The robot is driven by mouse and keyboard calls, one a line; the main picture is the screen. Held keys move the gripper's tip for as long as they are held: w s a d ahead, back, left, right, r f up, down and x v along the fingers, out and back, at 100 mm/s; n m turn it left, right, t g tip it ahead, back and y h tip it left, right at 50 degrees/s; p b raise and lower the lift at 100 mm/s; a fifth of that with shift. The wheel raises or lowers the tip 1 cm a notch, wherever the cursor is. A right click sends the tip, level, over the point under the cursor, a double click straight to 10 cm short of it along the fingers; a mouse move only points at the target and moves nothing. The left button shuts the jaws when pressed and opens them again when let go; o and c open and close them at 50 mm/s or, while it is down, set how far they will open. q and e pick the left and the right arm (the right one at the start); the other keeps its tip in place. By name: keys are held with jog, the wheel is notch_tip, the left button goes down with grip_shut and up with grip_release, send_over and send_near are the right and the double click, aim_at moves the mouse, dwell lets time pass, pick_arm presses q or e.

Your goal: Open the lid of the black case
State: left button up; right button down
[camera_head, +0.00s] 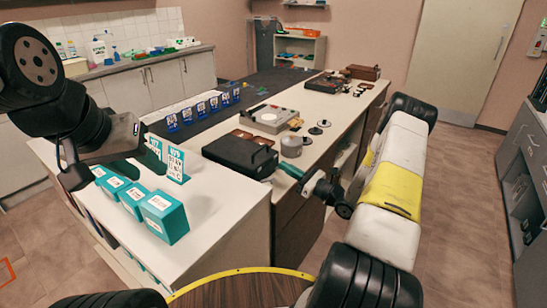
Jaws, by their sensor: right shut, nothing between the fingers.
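The black case (232,152) lies flat on the white counter, and its lid looks closed. A dark handle-like part stands at its right side. My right gripper (289,169) comes in from the right, its teal fingertips shut and empty beside the case's right edge near that part. I cannot tell whether they touch the case. My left gripper (136,163) hangs over the left part of the counter, behind the teal boxes and well left of the case. Its fingertips are dark and partly lost against the cards, so its opening is unclear.
Several teal boxes (164,216) and a teal-white card (176,164) stand left of the case. The counter (232,207) is bare in front of the case.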

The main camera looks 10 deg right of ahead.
aim_at(268, 157)
jog(key=x, duration=0.8)
jog(key=shift+s, duration=0.1)
jog(key=shift+r, duration=0.15)
